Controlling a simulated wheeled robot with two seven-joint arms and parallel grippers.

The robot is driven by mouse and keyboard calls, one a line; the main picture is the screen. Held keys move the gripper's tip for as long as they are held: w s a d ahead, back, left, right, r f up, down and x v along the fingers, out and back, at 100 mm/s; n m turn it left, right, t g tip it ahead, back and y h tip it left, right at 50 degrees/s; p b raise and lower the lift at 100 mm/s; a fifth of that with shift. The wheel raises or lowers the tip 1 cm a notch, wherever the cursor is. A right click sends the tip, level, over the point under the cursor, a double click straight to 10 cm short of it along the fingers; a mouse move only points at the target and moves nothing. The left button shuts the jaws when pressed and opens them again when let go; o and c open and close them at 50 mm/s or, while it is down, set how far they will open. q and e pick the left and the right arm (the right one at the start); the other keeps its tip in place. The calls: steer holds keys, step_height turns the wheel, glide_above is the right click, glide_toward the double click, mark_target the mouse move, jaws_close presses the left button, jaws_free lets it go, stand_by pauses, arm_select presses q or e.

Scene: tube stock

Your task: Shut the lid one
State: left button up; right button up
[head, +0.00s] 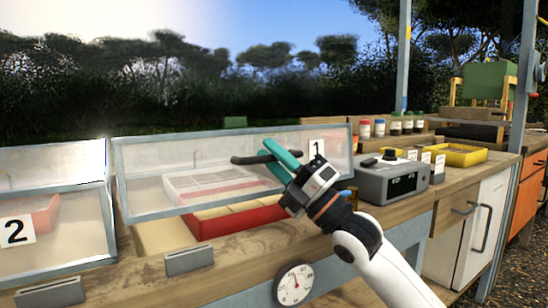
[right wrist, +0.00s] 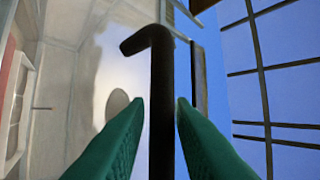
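Lid one (head: 140,160) is a clear panel in a pale metal frame with a "1" label (head: 317,148). It stands raised and tilted above its bin, which holds a red tray (head: 235,222). A dark bar handle (head: 246,160) sticks out from the lid. My right gripper (head: 268,150), with green fingers, is at this handle. In the right wrist view the dark handle (right wrist: 161,90) runs between the two fingertips, with a narrow gap at each side. My left gripper is in neither view.
A second clear lid with a "2" label (head: 16,231) is on the left. A grey box with a display (head: 392,180) stands right of my right gripper. A round dial (head: 294,284) is on the bench front. Small jars (head: 394,125) and a yellow tray (head: 462,154) are farther back.

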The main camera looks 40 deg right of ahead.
steer(key=b+v, duration=0.1)
steer(key=v, duration=1.1)
stand_by(0.5)
